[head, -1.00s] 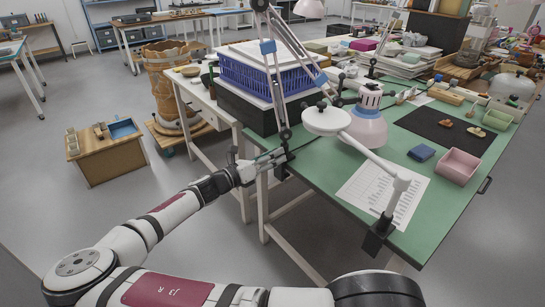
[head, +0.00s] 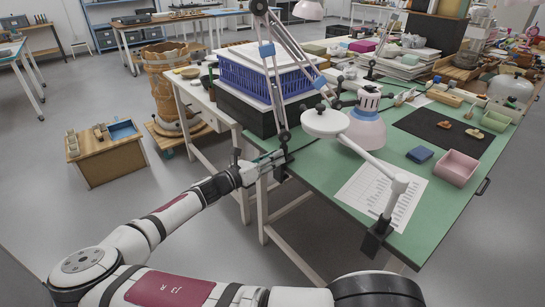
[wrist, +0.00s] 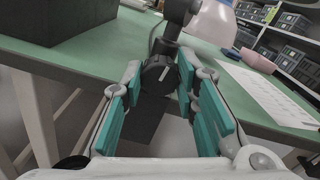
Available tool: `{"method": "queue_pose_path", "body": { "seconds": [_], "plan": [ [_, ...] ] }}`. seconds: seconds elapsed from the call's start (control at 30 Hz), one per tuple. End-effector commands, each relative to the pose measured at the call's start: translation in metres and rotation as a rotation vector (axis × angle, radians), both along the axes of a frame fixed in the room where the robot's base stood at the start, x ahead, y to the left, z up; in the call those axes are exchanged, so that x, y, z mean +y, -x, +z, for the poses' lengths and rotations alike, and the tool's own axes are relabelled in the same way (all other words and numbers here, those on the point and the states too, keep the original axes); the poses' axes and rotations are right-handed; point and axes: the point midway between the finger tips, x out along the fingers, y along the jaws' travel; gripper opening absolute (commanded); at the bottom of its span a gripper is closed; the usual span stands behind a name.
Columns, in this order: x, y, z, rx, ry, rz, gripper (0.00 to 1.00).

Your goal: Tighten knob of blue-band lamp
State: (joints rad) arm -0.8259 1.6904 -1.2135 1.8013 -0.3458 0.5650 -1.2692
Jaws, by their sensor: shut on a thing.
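The blue-band lamp (head: 267,47) has a jointed grey arm with blue bands and is clamped to the near left edge of the green bench. Its white shade with a blue rim (head: 365,130) hangs over the bench. In the wrist view, its round black clamp knob (wrist: 158,76) with a pale pointer line faces me below the lamp post. My gripper (wrist: 160,80) has its teal-padded fingers on both sides of the knob and is shut on it. In the head view, my gripper (head: 266,164) is at the clamp, and the knob is hidden there.
A second lamp with a round white head (head: 326,123) is clamped at the front edge of the green bench (head: 330,160). A blue crate (head: 262,80) on a black box stands left of the lamp. A printed sheet (head: 382,193) and pink tray (head: 456,167) lie to the right.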

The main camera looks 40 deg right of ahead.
Motion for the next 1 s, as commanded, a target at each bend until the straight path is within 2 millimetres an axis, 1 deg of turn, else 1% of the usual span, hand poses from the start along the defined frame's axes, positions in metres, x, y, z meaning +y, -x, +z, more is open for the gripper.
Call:
{"method": "queue_pose_path", "body": {
  "seconds": [0.1, 0.3, 0.43, 0.7, 0.73, 0.77, 0.8, 1.0],
  "plan": [
    [0.0002, 0.0002, 0.0011, -0.105, -0.004, 0.001, 0.0],
    [0.0001, 0.0001, 0.0007, -0.237, -0.009, 0.002, 0.0],
    [0.0002, -0.0001, 0.0004, -0.267, -0.009, 0.001, 0.0],
    [0.0004, -0.0003, 0.0002, -0.268, -0.009, 0.001, 0.0],
    [0.0004, -0.0003, 0.0002, -0.268, -0.009, 0.001, 0.32],
    [0.0004, -0.0003, 0.0002, -0.268, -0.009, 0.001, 0.39],
    [0.0004, -0.0002, 0.0001, -0.268, -0.009, 0.001, 0.48],
    [0.0003, 0.0, 0.0001, -0.267, -0.009, 0.001, 0.48]
  ]
}}
